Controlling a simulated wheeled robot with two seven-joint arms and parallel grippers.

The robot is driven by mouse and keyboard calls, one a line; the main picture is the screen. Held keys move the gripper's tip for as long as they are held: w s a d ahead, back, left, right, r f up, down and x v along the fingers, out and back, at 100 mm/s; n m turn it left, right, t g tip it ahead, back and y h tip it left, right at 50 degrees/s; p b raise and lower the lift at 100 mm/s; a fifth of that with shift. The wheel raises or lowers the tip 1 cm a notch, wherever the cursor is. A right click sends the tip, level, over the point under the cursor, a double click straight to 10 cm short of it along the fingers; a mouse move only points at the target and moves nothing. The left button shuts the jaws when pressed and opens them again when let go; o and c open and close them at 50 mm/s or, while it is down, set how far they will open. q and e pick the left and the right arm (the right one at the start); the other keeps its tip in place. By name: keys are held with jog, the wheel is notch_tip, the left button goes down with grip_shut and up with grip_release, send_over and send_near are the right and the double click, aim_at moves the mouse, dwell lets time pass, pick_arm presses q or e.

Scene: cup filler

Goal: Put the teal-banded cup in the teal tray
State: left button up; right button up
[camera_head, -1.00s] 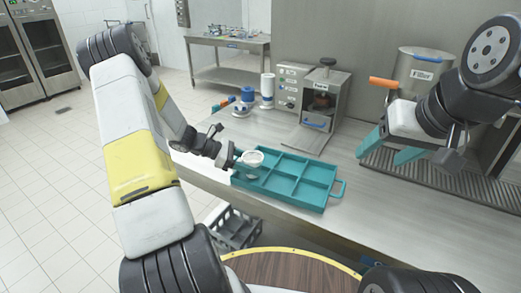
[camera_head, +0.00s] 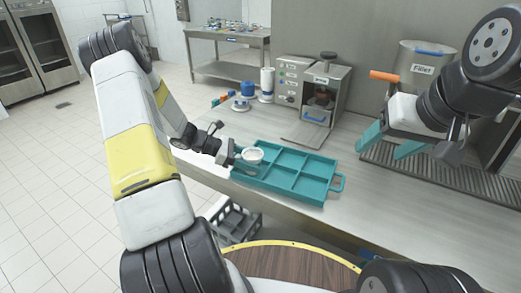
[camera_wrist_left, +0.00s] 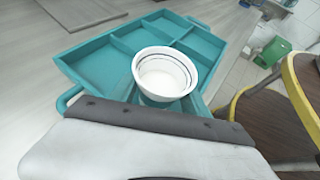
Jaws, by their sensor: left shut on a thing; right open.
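The cup (camera_head: 253,154) is white with a thin dark band below its rim; it also shows in the left wrist view (camera_wrist_left: 164,73). My left gripper (camera_head: 238,158) is shut on the cup at the left end of the teal tray (camera_head: 322,190). The cup is upright and looks filled with something white. Its base is hidden, so I cannot tell whether it touches the tray floor. The tray has several compartments, and those seen clear of the cup are empty.
A press-like machine (camera_head: 318,98) with an open metal plate stands behind the tray. A container labelled Filler (camera_head: 424,68) and a ribbed drain mat (camera_head: 440,170) are at the right. A grey crate (camera_head: 235,222) sits below the counter edge.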

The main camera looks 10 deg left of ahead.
pick_arm(q)
jog(key=o, duration=1.5)
jog(key=shift+v, duration=3.9)
